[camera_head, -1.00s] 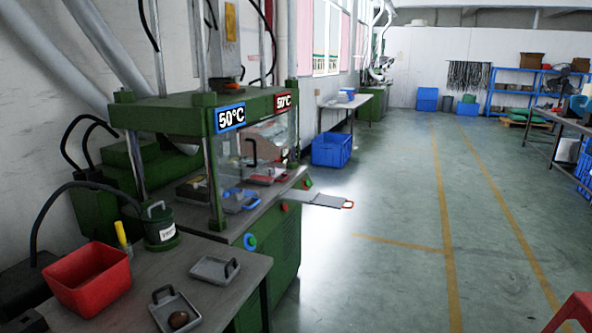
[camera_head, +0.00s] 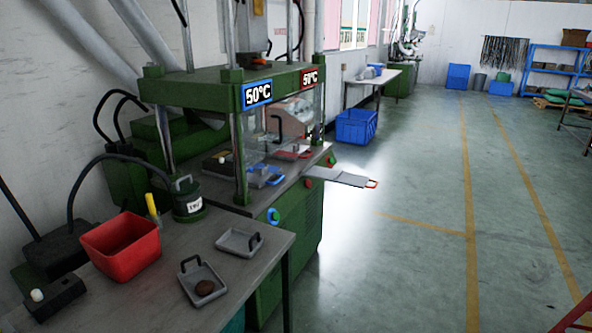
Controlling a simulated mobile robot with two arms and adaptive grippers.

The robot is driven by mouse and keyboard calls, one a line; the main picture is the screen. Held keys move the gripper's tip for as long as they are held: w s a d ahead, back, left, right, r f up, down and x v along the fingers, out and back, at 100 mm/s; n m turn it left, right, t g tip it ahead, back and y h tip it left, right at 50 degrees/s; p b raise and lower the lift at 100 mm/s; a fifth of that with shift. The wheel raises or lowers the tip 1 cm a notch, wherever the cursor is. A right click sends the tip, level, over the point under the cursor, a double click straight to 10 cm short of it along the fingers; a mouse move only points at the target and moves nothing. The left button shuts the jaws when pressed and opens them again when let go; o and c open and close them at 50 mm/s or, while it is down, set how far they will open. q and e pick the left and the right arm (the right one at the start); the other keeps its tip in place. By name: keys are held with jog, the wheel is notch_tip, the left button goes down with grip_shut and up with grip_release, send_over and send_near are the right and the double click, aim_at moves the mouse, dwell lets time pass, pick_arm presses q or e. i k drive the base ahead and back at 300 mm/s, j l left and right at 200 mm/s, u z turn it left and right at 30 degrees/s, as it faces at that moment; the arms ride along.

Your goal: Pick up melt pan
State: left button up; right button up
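Two shallow grey pans with black handles sit on the grey table at the lower left. The nearer pan (camera_head: 190,281) holds a round brown lump (camera_head: 205,288). The farther pan (camera_head: 229,239) looks empty. I cannot tell from their looks which one is the melt pan. A blue-framed tray (camera_head: 264,179) and a red-framed tray (camera_head: 292,155) lie inside the green press (camera_head: 200,86). Neither of my grippers is in view, so nothing shows at the pans.
A red bin (camera_head: 121,249), a yellow-handled tool (camera_head: 152,206) and a dark green pot (camera_head: 188,205) stand on the table (camera_head: 150,300). A flat plate (camera_head: 338,177) juts out from the press. The floor to the right is open.

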aim_at(244, 245)
jog(key=i+l+u, duration=0.1)
jog(key=u, duration=1)
jog(key=i+l+u, duration=0.2)
jog(key=l+u, duration=0.2)
jog(key=l, duration=0.35)
jog(key=i+l+u, duration=0.1)
jog(key=l+u, duration=0.25)
jog(key=l, duration=0.4)
jog(key=l+u, duration=0.4)
jog(key=l, duration=0.35)
